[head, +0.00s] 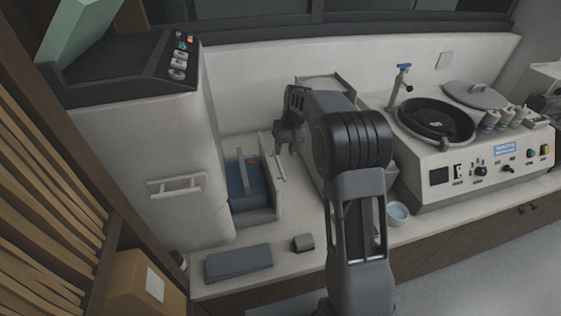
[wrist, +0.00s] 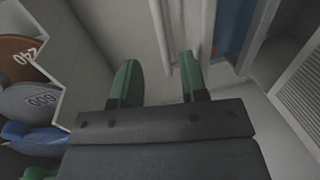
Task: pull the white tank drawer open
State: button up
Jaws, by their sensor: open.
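The white tank drawer (head: 268,190) stands on the counter beside the tall white cabinet, with blue showing inside it in the head view. A pale bar handle (head: 280,166) runs along its right side. My gripper (head: 287,148) is at the drawer's upper right, close to the handle. In the wrist view my gripper (wrist: 161,80) shows two green fingers, apart, with nothing held between them. A pale upright bar (wrist: 158,32) shows ahead of them. I cannot tell whether the fingers touch it. Blue (wrist: 231,30) shows at the upper right of that view.
The tall white cabinet (head: 160,150) has its own handle (head: 176,186). A dark grey pad (head: 238,262) and a small dark block (head: 303,243) lie on the counter in front. The grinder (head: 480,165) stands to the right. Numbered discs (wrist: 28,98) are close at the wrist view's left.

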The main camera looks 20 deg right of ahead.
aim_at(280, 166)
jog(key=f, duration=0.3)
jog(key=a+f+p, duration=0.1)
jog(key=f, duration=0.2)
jog(key=shift+a+f, duration=0.2)
jog(key=shift+c, duration=0.4)
grip_shut()
